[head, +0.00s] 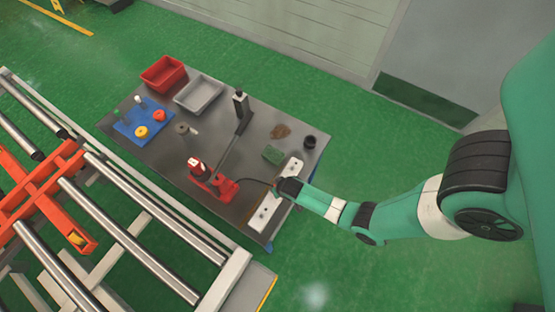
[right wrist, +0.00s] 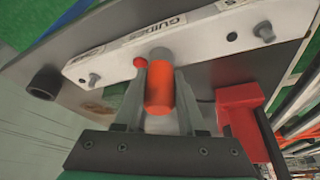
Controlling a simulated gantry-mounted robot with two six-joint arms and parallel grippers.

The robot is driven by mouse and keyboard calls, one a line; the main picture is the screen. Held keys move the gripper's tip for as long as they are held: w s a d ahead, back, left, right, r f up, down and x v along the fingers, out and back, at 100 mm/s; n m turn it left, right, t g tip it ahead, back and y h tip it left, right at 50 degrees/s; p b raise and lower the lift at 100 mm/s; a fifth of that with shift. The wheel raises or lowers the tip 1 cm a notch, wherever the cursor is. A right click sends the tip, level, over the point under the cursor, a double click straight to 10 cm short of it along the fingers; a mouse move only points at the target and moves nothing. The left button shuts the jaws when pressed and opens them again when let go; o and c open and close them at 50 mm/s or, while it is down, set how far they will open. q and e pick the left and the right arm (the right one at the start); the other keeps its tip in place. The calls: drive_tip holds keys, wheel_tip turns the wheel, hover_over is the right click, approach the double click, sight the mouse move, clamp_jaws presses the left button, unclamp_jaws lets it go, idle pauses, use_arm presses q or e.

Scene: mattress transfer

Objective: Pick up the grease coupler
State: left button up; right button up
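An orange cylinder with a grey end (right wrist: 160,88), which looks like the grease coupler, lies between the two fingers of my right gripper (right wrist: 160,72) in the right wrist view. A finger stands close on each side of it; whether they press on it I cannot tell. Its grey end overlaps the white plate marked GUIDES (right wrist: 205,28) behind it. In the head view my right gripper (head: 277,193) is over the white plate (head: 268,207), and the coupler is hidden. A dark hose runs toward it from the red grease pump (head: 222,187). My left gripper is not in view.
The grey table (head: 165,150) also holds red (head: 163,74) and grey (head: 198,94) bins, a blue board with pegs (head: 139,123), a green block (head: 272,154) and a black cup (head: 309,142). A roller conveyor (head: 140,250) stands close at left.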

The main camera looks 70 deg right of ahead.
clamp_jaws()
drive_tip(key=shift+r, duration=0.15)
drive_tip(key=shift+r+p, duration=0.25)
drive_tip(key=shift+p, duration=0.15)
drive_tip(key=p+v, duration=0.4)
drive_tip(key=shift+w+d+r, duration=0.2)
drive_tip(key=shift+w+d, duration=0.1)
drive_tip(key=s+a+r+p, duration=0.7)
drive_tip(key=s+r+p, duration=0.1)
drive_tip(key=s, duration=0.3)
drive_tip(key=shift+a+p, duration=0.35)
